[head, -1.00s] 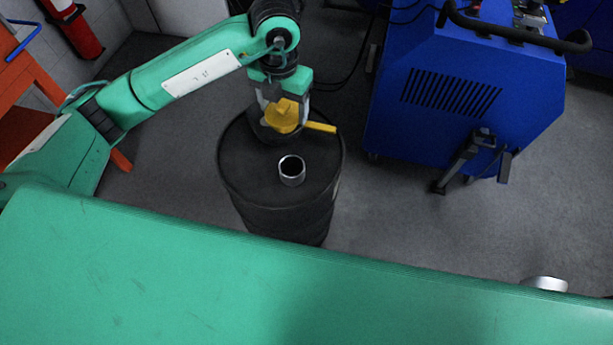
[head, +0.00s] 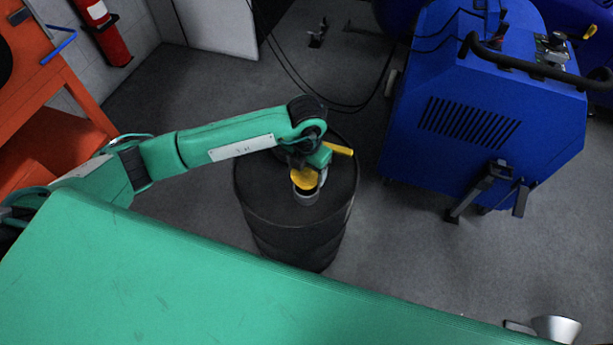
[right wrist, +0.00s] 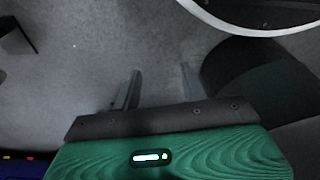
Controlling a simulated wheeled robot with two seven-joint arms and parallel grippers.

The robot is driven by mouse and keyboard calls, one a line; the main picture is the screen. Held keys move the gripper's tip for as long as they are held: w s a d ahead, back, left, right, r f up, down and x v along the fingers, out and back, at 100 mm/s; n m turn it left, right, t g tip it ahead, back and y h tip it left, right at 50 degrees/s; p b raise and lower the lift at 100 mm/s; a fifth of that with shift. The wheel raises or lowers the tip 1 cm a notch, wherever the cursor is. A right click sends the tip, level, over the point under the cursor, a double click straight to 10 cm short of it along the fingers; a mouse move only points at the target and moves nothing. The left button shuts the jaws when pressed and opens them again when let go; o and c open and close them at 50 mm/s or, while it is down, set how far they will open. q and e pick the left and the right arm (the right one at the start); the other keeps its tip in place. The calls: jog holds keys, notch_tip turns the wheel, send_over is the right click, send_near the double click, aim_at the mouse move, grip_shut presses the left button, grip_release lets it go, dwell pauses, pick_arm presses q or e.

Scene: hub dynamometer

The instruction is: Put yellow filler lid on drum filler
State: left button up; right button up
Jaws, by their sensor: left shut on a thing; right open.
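The yellow filler lid (head: 305,179) is a round cap with a yellow bar (head: 340,150) showing beyond the gripper. My left gripper (head: 309,168) is shut on the lid from above, and its fingers are partly hidden by the wrist. The drum filler (head: 306,197) is a short silver neck on top of the black drum (head: 296,228). The lid is over the far part of the filler's mouth and hides much of it; I cannot tell whether they touch. My right gripper (right wrist: 160,86) is open and empty in the right wrist view, over grey floor.
A blue machine (head: 475,120) with a black handle stands right of the drum. Black cables (head: 300,80) run on the floor behind. An orange bench (head: 60,115) and a red extinguisher (head: 104,35) are at the left. Grey floor between drum and machine is clear.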

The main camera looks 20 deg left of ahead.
aim_at(306, 178)
pick_arm(q)
jog(key=shift+f, duration=2)
jog(key=shift+f, duration=0.1)
jog(key=shift+f+b, duration=0.2)
jog(key=shift+b, duration=0.1)
jog(key=shift+f, duration=0.25)
jog(key=o, duration=1)
jog(key=shift+c, duration=0.2)
pick_arm(e)
jog(key=r, duration=0.3)
jog(key=shift+w+a, duration=0.2)
jog(key=shift+w, duration=0.2)
pick_arm(q)
jog(key=shift+r, duration=0.15)
pick_arm(e)
jog(key=shift+w, duration=0.1)
